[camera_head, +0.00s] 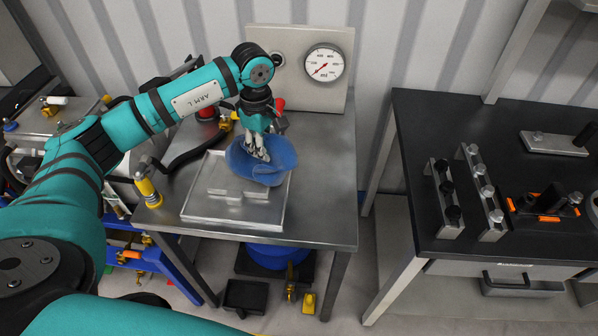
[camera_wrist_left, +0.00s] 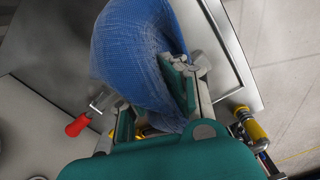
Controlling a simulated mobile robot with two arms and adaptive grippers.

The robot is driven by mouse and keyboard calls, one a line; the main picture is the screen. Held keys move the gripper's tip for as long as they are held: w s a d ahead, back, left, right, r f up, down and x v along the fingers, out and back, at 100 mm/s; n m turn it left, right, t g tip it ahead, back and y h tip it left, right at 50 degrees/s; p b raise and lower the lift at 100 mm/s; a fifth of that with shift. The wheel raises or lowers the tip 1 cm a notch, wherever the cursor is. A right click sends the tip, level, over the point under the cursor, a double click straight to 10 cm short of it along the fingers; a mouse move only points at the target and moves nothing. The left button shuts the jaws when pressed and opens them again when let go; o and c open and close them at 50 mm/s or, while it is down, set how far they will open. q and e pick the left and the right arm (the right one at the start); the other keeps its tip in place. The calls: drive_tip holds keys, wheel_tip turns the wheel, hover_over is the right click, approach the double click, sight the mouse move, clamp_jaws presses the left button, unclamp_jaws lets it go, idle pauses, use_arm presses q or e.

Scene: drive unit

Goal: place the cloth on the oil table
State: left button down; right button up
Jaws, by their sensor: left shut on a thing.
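The blue cloth (camera_head: 268,164) is in the fingers of my left gripper (camera_head: 257,152), above the right part of a shallow metal tray on the steel table (camera_head: 328,190). The cloth is bunched and its lower edge hangs over the tray; I cannot tell if it touches the tray. In the left wrist view the cloth (camera_wrist_left: 130,60) fills the space between the fingers of the left gripper (camera_wrist_left: 155,110). The left gripper is shut on it. My right gripper is in neither view.
The tray (camera_head: 205,207) holds a small metal block. A yellow-capped fitting (camera_head: 148,190) stands at the table's left edge. A gauge panel (camera_head: 325,63) rises behind. A black-topped bench (camera_head: 425,130) with metal fixtures stands to the right, across a gap. The table's right side is clear.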

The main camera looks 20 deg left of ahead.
use_arm(q)
drive_tip(key=w+d+b, duration=0.3)
drive_tip(key=w+d, duration=0.4)
drive_tip(key=d, duration=0.5)
drive_tip(key=shift+w+d+r, duration=0.2)
drive_tip(key=shift+d+r, duration=0.05)
drive_tip(key=shift+d, duration=0.15)
